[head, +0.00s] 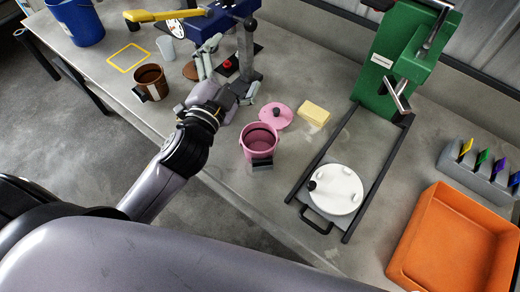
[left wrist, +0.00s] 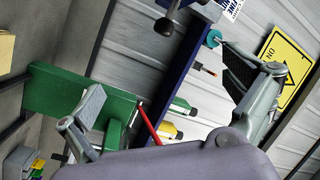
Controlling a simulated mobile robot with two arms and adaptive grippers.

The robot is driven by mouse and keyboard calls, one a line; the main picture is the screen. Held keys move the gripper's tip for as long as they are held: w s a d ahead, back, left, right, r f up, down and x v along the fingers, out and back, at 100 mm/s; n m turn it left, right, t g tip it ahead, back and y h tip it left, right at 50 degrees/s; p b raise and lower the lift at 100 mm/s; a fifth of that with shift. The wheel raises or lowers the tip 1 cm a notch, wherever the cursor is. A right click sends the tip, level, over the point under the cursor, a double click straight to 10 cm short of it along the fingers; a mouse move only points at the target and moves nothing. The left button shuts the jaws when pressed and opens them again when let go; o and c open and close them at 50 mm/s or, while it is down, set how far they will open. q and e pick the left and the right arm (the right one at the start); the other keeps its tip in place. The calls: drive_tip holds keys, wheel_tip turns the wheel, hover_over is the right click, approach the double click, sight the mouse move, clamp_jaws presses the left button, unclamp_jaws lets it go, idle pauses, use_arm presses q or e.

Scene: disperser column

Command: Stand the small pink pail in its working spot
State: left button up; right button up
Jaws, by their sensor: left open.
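The small pink pail (head: 258,150) stands upright on the workbench, open at the top, with a dark label or clip on its front. Its contents look dark pink. A pink lid (head: 279,112) with a dark knob lies just behind it. My left gripper (head: 228,75) is open and empty, up and left of the pail, in front of the blue disperser column (head: 205,24). In the left wrist view its spread fingers (left wrist: 170,95) have nothing between them. A yellow outlined square (head: 128,58) is marked on the bench at the left. My right gripper does not show.
A brown pail (head: 151,84) and a pale cup (head: 166,48) stand left of my gripper; a blue bucket (head: 76,22) is farther left. A yellow block (head: 314,113), a green press (head: 405,55), a white round plate (head: 335,190) on rails and an orange tray (head: 455,245) lie right.

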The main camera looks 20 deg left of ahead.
use_arm(q)
drive_tip(key=s+d+r+m+t+h, duration=0.1)
drive_tip(key=d+r+m+t+h, duration=0.1)
drive_tip(key=d+r+m+h, duration=0.75)
drive_tip(key=s+d+r+m+g+h, duration=0.2)
drive_tip(key=s+d+m+g+h, duration=0.35)
drive_tip(key=m+g+h, duration=0.75)
drive_tip(key=s+d+f+m+g+y, duration=0.35)
drive_tip(key=f+m+y, duration=0.35)
drive_tip(key=m, duration=0.5)
drive_tip(key=w+a+f+m+g+y, duration=0.1)
drive_tip(key=w+a+f+m+y, duration=0.1)
drive_tip(key=a+f+y, duration=0.6)
drive_tip(key=w+a+f+m+g+y, duration=0.15)
drive_tip(key=a+f+y, duration=0.35)
drive_tip(key=a, duration=0.5)
drive_tip(key=p, duration=0.3)
approach(258, 149)
drive_tip(key=s+d+r, duration=0.2)
drive_tip(key=shift+h, duration=0.25)
drive_tip(key=x, duration=0.6)
drive_tip(key=shift+f+p, duration=0.3)
drive_tip(key=shift+f, duration=0.15)
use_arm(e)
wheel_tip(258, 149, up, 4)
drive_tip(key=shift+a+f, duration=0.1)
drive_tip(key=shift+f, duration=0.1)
use_arm(q)
drive_tip(key=shift+s, duration=0.1)
drive_tip(key=shift+c, duration=0.2)
